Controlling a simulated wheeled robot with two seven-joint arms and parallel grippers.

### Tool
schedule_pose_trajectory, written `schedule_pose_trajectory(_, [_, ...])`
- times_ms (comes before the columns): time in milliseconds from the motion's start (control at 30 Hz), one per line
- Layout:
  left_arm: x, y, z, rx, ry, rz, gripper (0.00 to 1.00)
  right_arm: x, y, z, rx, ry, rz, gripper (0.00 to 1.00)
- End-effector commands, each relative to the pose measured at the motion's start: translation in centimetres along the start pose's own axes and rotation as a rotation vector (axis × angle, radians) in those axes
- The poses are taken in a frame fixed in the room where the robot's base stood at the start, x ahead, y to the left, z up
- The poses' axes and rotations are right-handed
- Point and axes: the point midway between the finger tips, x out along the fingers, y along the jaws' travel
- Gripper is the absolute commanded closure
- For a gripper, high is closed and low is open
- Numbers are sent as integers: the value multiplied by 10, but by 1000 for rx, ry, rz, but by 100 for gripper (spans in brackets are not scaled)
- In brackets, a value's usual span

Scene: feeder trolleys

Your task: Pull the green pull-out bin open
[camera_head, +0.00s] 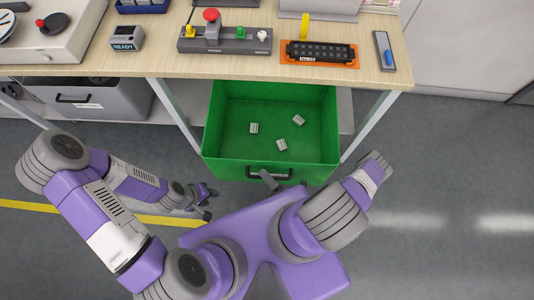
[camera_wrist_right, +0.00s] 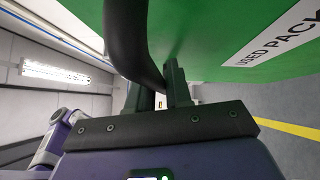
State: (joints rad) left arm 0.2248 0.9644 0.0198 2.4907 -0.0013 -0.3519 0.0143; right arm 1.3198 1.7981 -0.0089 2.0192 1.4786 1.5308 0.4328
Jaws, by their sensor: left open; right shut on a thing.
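The green pull-out bin (camera_head: 222,168) stands well out from under the workbench, its open top showing several small grey pieces inside. Its black bar handle (camera_head: 252,174) is on the front face. My right gripper (camera_head: 269,180) is at the handle, mostly hidden by my arm. In the right wrist view the fingers of my right gripper (camera_wrist_right: 157,88) are shut on the black handle (camera_wrist_right: 128,42), beside the green front (camera_wrist_right: 225,30) with a white "USED PACK" label, partly cut off. My left gripper (camera_head: 210,201) is open and empty, left of the bin and apart from it.
The workbench (camera_head: 160,62) above carries a button panel (camera_head: 225,42), an orange tray (camera_head: 318,60) and a "READY" device (camera_head: 127,38). Table legs flank the bin. A grey bin (camera_head: 95,98) sits at left. The floor at right is clear.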

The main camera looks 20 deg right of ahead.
Motion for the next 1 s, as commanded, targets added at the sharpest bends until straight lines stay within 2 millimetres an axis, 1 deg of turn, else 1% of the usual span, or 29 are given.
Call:
schedule_pose_trajectory(167, [0, 0, 0, 0, 0, 0, 57, 0, 0, 0, 0, 0, 1, 100])
schedule_pose_trajectory(200, [0, 0, 0, 0, 0, 0, 57, 0, 0, 0, 0, 0, 1, 75])
schedule_pose_trajectory(300, [0, 0, 0, 0, 0, 0, 57, 0, 0, 0, 0, 0, 0, 61])
schedule_pose_trajectory(567, [0, 0, 0, 0, 0, 0, 57, 0, 0, 0, 0, 0, -1, 61])
schedule_pose_trajectory(667, [0, 0, 0, 0, 0, 0, 57, -6, -1, 0, 0, 0, -3, 61])
schedule_pose_trajectory(767, [-1, 0, 0, 0, 0, 0, 57, -20, 0, 1, 0, -2, -3, 61])
schedule_pose_trajectory(1000, [-2, 1, 0, 0, 0, 0, 57, -60, -1, 1, -1, -1, -3, 61])
